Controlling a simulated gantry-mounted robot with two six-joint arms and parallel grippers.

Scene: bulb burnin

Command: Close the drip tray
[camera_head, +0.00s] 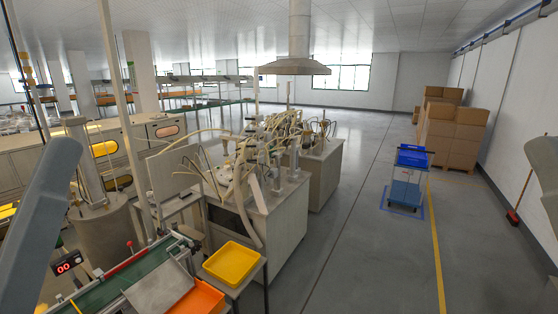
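I cannot tell which thing is the drip tray; no open tray or drawer on a machine is clear. A cluttered bench (285,218) with pale hoses and fittings on top stands in the middle, with a dark opening in its front. A yellow tray (232,264) sits on a small stand before it, and an orange tray (200,300) lies at the bottom edge. On the left only a grey arm link of mine shows.
A blue cart (408,178) stands on the right near a yellow floor line. Stacked boxes (453,138) stand behind. The grey floor between bench and cart is clear.

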